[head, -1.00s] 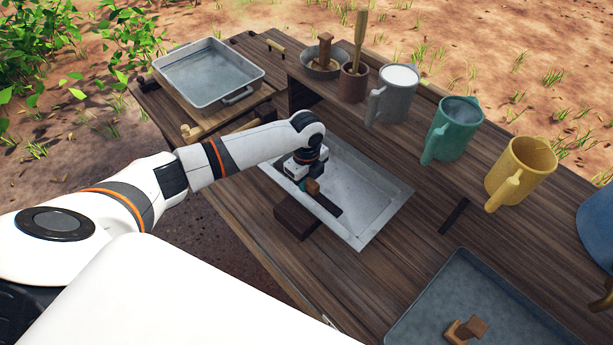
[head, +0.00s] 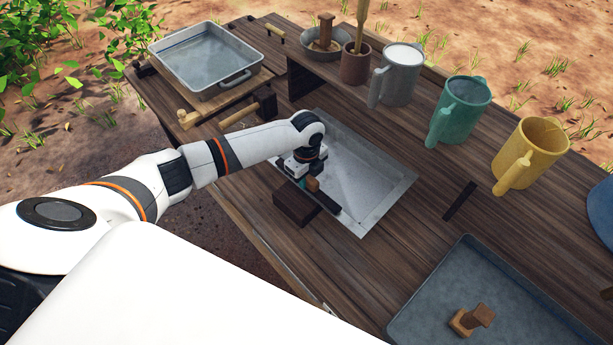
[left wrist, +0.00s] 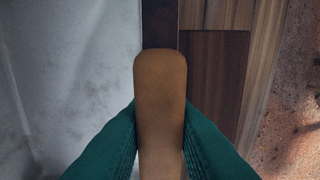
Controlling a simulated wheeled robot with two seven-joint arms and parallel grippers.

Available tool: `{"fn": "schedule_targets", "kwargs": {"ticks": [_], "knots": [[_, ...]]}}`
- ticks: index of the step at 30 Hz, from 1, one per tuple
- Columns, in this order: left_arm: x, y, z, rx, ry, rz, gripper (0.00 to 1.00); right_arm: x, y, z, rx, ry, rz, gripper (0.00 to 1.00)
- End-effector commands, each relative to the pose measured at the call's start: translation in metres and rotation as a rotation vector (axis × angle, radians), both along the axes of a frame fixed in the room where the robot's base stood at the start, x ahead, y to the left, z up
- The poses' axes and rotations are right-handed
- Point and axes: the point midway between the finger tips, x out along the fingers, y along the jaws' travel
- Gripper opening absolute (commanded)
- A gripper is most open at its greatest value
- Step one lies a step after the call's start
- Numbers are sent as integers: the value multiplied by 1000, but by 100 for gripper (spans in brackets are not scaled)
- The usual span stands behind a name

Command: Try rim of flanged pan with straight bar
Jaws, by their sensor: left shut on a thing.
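The flanged pan (head: 365,185) is a shallow grey metal tray with a flat rim, lying on the dark wooden table in the middle of the head view. My left gripper (head: 308,182) is over the pan's near left edge, shut on the tan wooden handle of the straight bar. The dark bar (head: 326,211) lies along the pan's near rim; whether it touches is hard to tell. In the left wrist view the handle (left wrist: 160,105) sits between green fingers, with the pan (left wrist: 70,80) to the left. The gripper hides part of the rim. My right gripper is out of view.
A dark wooden block (head: 292,206) sits beside the pan's near edge. A mallet (head: 264,102) and deep pan (head: 207,62) are at left. Grey, green (head: 461,108) and yellow (head: 531,150) mugs line the back. A grey tray (head: 440,293) is at front right.

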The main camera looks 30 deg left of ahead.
Motion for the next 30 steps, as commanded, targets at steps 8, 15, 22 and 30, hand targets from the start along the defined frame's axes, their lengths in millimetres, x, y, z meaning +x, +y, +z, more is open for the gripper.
{"fn": "schedule_targets", "kwargs": {"ticks": [8, 15, 22, 30], "knots": [[0, 0, 0, 0, -1, 0, 0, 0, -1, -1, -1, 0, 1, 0], [0, 0, -7, 0, -1, 0, 0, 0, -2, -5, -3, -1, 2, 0], [0, 0, -7, 0, -1, 0, 47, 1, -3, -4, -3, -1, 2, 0], [0, 0, -6, 0, 0, 0, 47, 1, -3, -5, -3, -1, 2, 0]]}}
